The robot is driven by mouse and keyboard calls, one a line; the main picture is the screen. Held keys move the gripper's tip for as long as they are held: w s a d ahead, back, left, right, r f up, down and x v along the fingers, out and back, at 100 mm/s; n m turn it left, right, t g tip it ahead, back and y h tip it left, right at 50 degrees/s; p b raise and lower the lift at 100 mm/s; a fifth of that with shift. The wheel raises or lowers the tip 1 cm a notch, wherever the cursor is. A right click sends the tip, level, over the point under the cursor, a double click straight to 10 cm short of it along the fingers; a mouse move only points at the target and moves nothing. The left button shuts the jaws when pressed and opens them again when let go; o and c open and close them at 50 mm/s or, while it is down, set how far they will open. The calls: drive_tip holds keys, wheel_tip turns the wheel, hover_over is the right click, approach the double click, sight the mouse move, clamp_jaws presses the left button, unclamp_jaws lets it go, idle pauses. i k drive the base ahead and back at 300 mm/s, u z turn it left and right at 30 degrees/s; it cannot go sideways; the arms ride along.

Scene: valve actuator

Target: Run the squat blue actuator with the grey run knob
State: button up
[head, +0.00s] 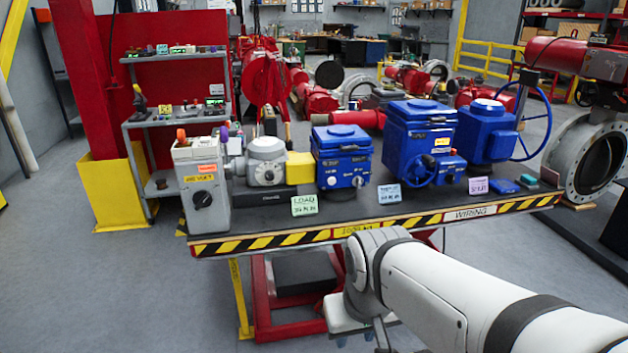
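A squat blue actuator (342,152) stands on the dark bench top near its middle. It has a flat blue lid and small round light-coloured knobs low on its front; one pale knob (357,181) is at the front right. I cannot tell from here which knob is the grey run knob. My white arm reaches in from the lower right, and its wrist is below the bench's front edge. My gripper (382,338) is only partly in view at the bottom edge, apart from the actuator. Its fingers are too small and cut off to read.
A grey control box (204,190) with a black knob and a grey-and-yellow actuator (268,162) stand left. A taller blue actuator (418,135) and another with a handwheel (486,130) stand right. Small tags (304,205) line the front. The striped bench edge (290,240) lies beyond my wrist.

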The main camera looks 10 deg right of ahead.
sight(357, 182)
drive_tip(key=z, duration=0.15)
drive_tip(key=i, duration=0.9)
drive_tip(key=u, duration=0.05)
